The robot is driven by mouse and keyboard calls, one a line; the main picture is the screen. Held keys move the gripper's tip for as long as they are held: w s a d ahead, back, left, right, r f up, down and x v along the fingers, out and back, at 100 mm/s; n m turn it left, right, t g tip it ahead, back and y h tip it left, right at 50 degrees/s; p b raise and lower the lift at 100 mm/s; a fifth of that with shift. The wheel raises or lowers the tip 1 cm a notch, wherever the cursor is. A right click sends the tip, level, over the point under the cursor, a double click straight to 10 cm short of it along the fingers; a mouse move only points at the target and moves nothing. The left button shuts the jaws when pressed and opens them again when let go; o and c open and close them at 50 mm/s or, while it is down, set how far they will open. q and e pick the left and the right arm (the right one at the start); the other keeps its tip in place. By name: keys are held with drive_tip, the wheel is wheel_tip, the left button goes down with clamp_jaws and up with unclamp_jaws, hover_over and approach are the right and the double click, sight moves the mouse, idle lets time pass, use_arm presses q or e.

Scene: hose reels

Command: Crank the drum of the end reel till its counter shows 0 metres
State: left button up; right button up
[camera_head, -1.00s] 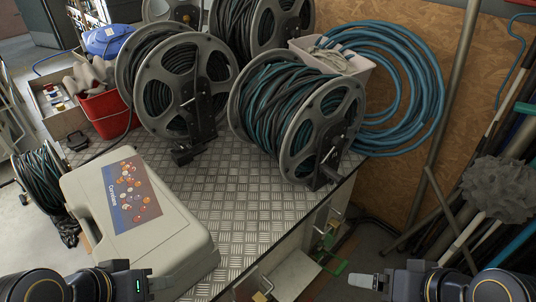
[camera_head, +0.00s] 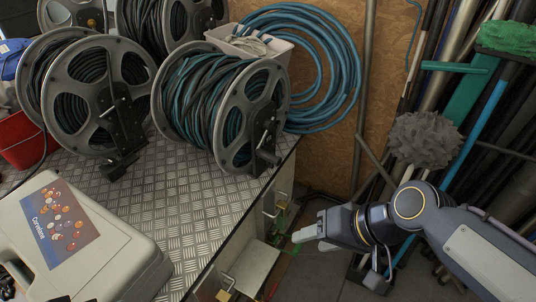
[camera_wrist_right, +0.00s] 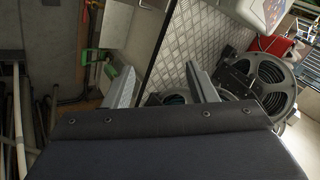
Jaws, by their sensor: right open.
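The end reel (camera_head: 222,108) stands at the right edge of the metal-topped bench in the head view, wound with black and teal hose between grey flanges. Its crank grip (camera_head: 266,158) sticks out low on the near side, by a dark bracket. I cannot read a counter on it. My right gripper (camera_head: 306,236) is open and empty, below and to the right of the crank, apart from it and beyond the bench edge. In the wrist view its two fingers (camera_wrist_right: 162,86) are spread, with a bit of teal hose visible beyond them. My left gripper is not in view.
Another reel (camera_head: 92,95) stands left of the end reel, with more behind. A beige case (camera_head: 125,235) lies on the bench (camera_head: 205,200) at front left. A blue hose coil (camera_head: 345,70) hangs behind. Poles and a grey brush (camera_head: 425,140) crowd the right side.

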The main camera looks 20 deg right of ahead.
drive_tip(key=w+m+y+b, duration=0.1)
drive_tip(key=w, duration=0.1)
drive_tip(key=w+a+f+m+y+b, duration=0.1)
drive_tip(key=w+m, duration=0.1)
drive_tip(key=w, duration=0.1)
drive_tip(key=w+a+f+m+y+b, duration=0.1)
drive_tip(key=w, duration=0.1)
drive_tip(key=shift+w+a+f, duration=0.2)
drive_tip(key=shift+w+a, duration=0.05)
drive_tip(key=shift+w, duration=0.15)
drive_tip(key=shift+c, duration=0.2)
drive_tip(key=m+t+y+b, duration=0.3)
drive_tip(key=m+t+b, duration=0.5)
drive_tip(key=m, duration=0.9)
approach(270, 157)
drive_tip(key=shift+w+a+f+t+p, duration=0.55)
drive_tip(key=shift+w+a+f, duration=0.2)
drive_tip(key=shift+w+a, duration=0.2)
drive_tip(key=shift+m+h, duration=0.4)
drive_tip(key=x, duration=0.8)
drive_tip(key=shift+w+d, duration=0.1)
drive_tip(key=shift+d, duration=0.1)
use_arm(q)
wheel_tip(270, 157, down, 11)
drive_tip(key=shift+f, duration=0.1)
use_arm(e)
clamp_jaws()
